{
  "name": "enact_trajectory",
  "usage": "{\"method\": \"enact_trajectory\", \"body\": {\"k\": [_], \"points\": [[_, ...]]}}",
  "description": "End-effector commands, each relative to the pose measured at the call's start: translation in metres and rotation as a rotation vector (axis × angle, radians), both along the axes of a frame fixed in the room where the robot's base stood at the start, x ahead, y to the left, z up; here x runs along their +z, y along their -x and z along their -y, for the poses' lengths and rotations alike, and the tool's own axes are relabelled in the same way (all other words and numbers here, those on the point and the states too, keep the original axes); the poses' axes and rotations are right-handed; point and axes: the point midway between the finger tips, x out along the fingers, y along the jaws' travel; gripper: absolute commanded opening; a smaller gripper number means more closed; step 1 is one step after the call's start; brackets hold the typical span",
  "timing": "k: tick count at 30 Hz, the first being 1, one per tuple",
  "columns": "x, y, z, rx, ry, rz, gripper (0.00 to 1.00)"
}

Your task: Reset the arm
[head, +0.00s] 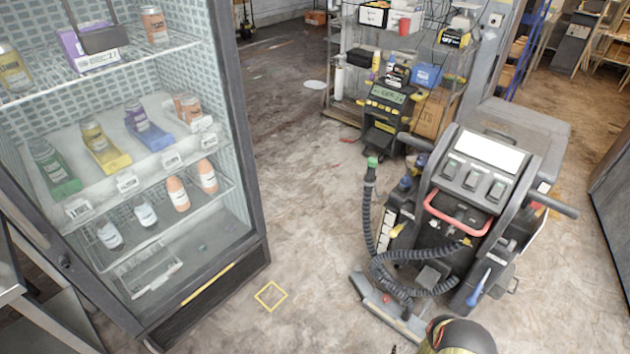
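My gripper does not show in the head view, and I cannot make out any part of my arm for certain. The upright freezer (236,130) stands at the left, with lit shelves inside. Its shelves hold several bottles, including yellow ones (98,145), a green one (48,160), orange ones (177,193) and white ones (109,235). A dark grey handle-like shape (104,40) shows at the upper left, in front of a purple box (72,44).
A grey floor-cleaning machine (488,160) with a hose stands at the right. A rounded black and gold object (458,337) is cut off by the bottom edge. A cluttered wire rack (345,50) stands behind. Floor between freezer and machine is clear around a yellow square marking (259,297).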

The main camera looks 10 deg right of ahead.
Motion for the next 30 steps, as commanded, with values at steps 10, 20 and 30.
{"method": "enact_trajectory", "body": {"k": [10,20,30], "points": [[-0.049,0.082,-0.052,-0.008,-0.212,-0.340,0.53],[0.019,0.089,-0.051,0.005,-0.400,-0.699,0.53],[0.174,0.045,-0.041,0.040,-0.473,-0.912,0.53]]}}
